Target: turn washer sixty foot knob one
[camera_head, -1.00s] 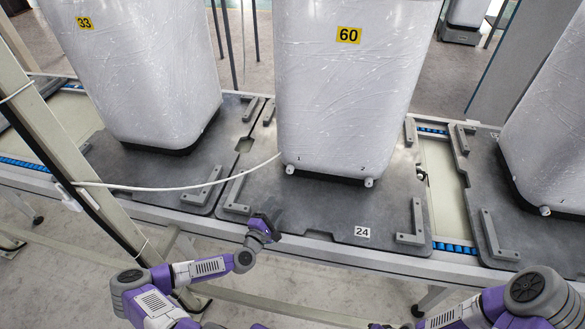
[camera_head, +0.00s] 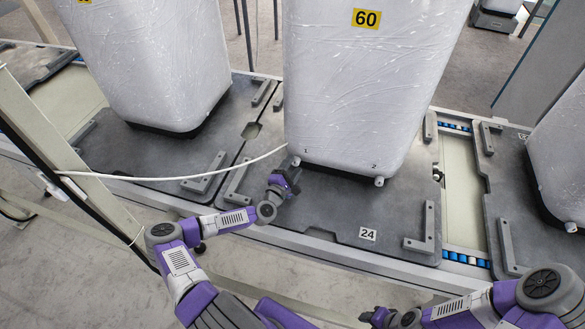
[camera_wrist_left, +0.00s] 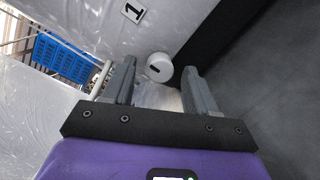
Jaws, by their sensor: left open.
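The washer marked 60 (camera_head: 375,90) stands wrapped in white film on a dark pallet marked 24 (camera_head: 335,215). Foot knob one (camera_head: 296,161) is a small white knob at its lower left corner, below the label 1. In the left wrist view the knob (camera_wrist_left: 159,67) lies ahead of the fingers, between their tips in the picture, apart from them. My left gripper (camera_head: 293,173) is open and close below the knob in the head view; its two grey fingers (camera_wrist_left: 158,75) show in the wrist view. My right gripper (camera_head: 372,317) is low in the picture, away from the washer; its jaws are unclear.
A second knob (camera_head: 379,181) is at the washer's lower right corner. Wrapped washers stand to the left (camera_head: 150,60) and right (camera_head: 562,150). A pale cable (camera_head: 190,177) runs across toward the knob from a beige post (camera_head: 75,165). Grey brackets (camera_head: 420,235) rise from the pallet.

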